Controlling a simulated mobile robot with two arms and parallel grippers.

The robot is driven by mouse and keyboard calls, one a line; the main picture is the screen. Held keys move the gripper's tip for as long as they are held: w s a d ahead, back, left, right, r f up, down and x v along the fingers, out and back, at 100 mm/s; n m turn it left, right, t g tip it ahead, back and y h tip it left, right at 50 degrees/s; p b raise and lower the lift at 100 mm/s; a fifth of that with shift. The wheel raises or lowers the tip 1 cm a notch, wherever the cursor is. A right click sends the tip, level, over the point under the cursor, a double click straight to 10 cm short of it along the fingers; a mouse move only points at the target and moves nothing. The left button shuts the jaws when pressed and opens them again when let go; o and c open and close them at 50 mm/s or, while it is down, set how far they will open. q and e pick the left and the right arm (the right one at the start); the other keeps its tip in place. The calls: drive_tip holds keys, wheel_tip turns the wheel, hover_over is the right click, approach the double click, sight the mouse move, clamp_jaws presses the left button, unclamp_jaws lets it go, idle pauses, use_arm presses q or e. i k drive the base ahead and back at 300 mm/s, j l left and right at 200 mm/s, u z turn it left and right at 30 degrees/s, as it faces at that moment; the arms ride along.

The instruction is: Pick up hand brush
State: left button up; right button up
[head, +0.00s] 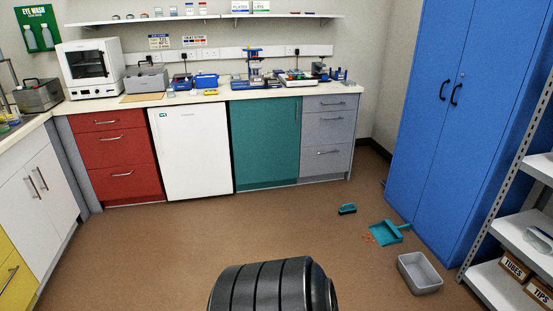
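The hand brush (347,209) is small, with a teal top and dark bristles. It lies on the brown floor in the head view, right of centre, in front of the grey drawers. A teal dustpan (390,232) lies to its right and nearer to me. Small orange bits (368,238) are on the floor at the dustpan's left edge. Neither of my grippers is in view.
A grey tub (419,273) stands on the floor nearer than the dustpan. A blue cabinet (455,110) and a metal shelf rack (510,215) stand at the right. The bench (215,97) runs along the back. The floor (180,250) at centre and left is clear.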

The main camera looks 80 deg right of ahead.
sight(343, 211)
drive_tip(key=z, duration=3.4)
